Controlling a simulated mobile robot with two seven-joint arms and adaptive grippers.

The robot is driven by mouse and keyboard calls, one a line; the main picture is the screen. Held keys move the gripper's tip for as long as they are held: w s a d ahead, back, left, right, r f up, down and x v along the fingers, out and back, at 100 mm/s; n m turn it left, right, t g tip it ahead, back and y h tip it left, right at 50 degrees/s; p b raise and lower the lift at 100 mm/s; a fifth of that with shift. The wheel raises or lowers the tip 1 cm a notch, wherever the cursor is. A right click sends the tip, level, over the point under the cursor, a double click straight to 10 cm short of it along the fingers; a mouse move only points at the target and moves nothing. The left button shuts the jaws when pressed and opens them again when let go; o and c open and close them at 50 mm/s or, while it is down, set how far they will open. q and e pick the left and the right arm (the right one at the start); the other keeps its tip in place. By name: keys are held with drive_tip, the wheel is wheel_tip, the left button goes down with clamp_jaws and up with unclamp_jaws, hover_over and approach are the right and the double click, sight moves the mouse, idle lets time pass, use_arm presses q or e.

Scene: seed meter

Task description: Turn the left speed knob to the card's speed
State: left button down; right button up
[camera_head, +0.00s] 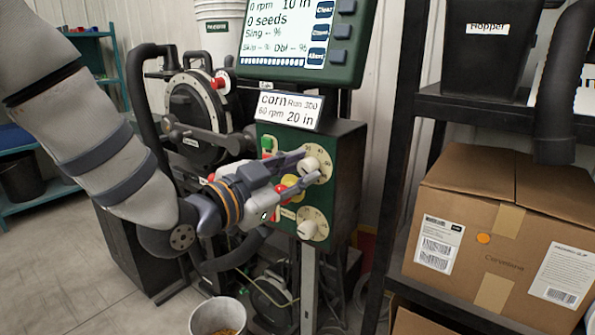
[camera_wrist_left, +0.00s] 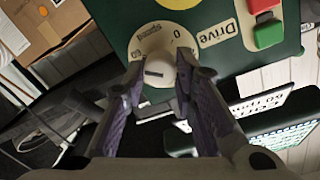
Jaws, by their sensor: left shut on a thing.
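The speed knob (camera_head: 311,164) is a cream knob on a round cream dial, high on the front of the dark green control box (camera_head: 345,160). My left gripper (camera_head: 308,168) has one finger on either side of this knob and is shut on it. In the left wrist view the knob (camera_wrist_left: 160,73) sits between the fingers, with a dark mark on its face. "Speed", "0" and "60" are printed on its dial, beside a "Drive" label (camera_wrist_left: 217,33). The card (camera_head: 289,108) reads "corn", "Run 300", "60 rpm", "20 in". My right gripper is out of view.
The screen (camera_head: 290,35) above shows 0 rpm, 10 in and 0 seeds. A second cream knob (camera_head: 307,229) is lower on the box. Green and red buttons (camera_wrist_left: 268,33) are near the speed dial. A shelf with a cardboard box (camera_head: 490,220) stands right; a bucket (camera_head: 217,318) is below.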

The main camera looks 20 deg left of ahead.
use_arm(q)
drive_tip(key=c, duration=1.3)
unclamp_jaws()
drive_tip(key=v, duration=0.7)
drive_tip(key=shift+s, duration=0.2)
drive_tip(key=shift+a+f, duration=0.1)
